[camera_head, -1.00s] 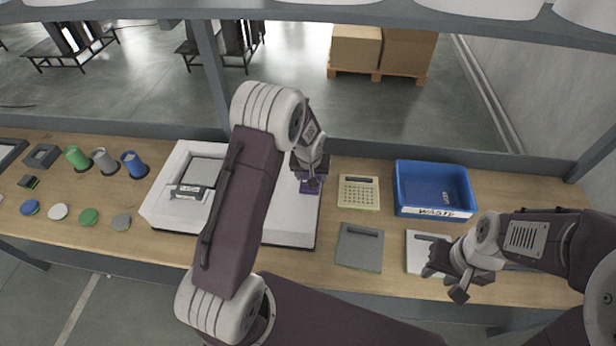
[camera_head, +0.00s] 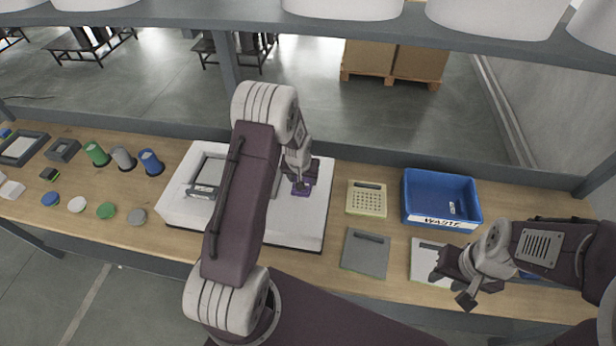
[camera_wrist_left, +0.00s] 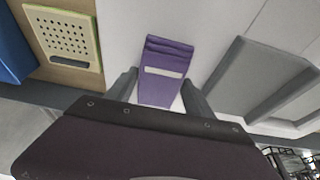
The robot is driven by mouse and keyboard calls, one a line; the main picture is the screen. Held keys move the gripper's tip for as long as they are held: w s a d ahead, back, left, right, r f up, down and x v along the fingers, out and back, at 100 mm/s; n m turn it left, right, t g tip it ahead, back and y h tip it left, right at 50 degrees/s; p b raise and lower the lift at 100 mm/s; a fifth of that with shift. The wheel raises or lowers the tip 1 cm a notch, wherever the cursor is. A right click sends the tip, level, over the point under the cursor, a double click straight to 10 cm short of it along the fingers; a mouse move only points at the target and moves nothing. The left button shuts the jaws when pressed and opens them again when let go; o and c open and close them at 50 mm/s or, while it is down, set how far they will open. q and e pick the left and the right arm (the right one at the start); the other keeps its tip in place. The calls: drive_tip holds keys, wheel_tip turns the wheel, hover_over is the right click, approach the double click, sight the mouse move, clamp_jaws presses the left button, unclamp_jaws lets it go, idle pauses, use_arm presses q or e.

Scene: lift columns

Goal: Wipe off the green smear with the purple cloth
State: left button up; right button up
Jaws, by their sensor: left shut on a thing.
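The purple cloth (camera_head: 302,189) is in my left gripper (camera_head: 300,184), over the right part of the white machine top (camera_head: 312,215). In the left wrist view the cloth (camera_wrist_left: 165,68) is a folded purple pad with a pale stripe, between the two fingers of the left gripper (camera_wrist_left: 162,92). I cannot tell whether the cloth touches the surface. I see no green smear in either view; my left arm covers part of the machine. My right gripper (camera_head: 452,287) is open and empty over the white pad (camera_head: 424,262) at the right front.
A beige pad (camera_head: 366,200) and a grey pad (camera_head: 365,254) lie right of the machine. A blue waste bin (camera_head: 416,216) stands behind the right gripper. A raised grey frame (camera_head: 207,172) is on the machine's left part. Cups and coloured discs stand farther left.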

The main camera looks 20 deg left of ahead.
sight(294, 178)
use_arm(q)
drive_tip(key=shift+s+a+r+p, duration=0.2)
drive_tip(key=shift+a+p, duration=0.2)
drive_tip(key=shift+p, duration=0.4)
drive_tip(key=shift+s+a+r+p, duration=0.15)
drive_tip(key=shift+a+p, duration=0.2)
drive_tip(key=shift+p, duration=0.4)
drive_tip(key=shift+a+f+p, duration=0.15)
drive_tip(key=shift+a+p, duration=0.15)
drive_tip(key=shift+a, duration=0.1)
drive_tip(key=shift+s+a+f, duration=0.1)
drive_tip(key=shift+a+f, duration=0.15)
drive_tip(key=shift+a, duration=0.1)
drive_tip(key=shift+d, duration=0.1)
drive_tip(key=shift+r, duration=0.1)
drive_tip(key=shift+r+p, duration=2.15)
drive_tip(key=shift+r, duration=0.8)
wheel_tip(294, 178, up, 3)
drive_tip(key=shift+r+p, duration=0.1)
drive_tip(key=shift+p, duration=1)
